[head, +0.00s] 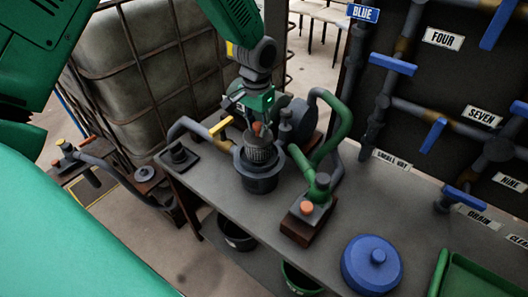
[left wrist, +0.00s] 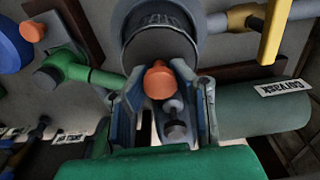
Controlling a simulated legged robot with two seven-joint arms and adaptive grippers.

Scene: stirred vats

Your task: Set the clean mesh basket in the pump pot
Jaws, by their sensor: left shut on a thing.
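The grey mesh basket (head: 260,153) with an orange knob (head: 257,128) is at the mouth of the dark pump pot (head: 262,183) on the bench. Its lower part is hidden by the pot's rim; I cannot tell whether it rests on anything inside. My left gripper (head: 257,131) is above the pot, pointing down and shut on the basket's handle just around the knob. In the left wrist view the orange knob (left wrist: 160,80) sits between the two fingers, and the basket (left wrist: 160,18) is beyond it. My right gripper is not in view.
A grey pipe with a yellow handle (head: 220,126) is left of the pot. Green pipes (head: 325,160) and an orange-button box (head: 306,208) stand close on its right. A blue lid (head: 372,264) and green tray (head: 470,279) are further right. The bench front (head: 225,193) is clear.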

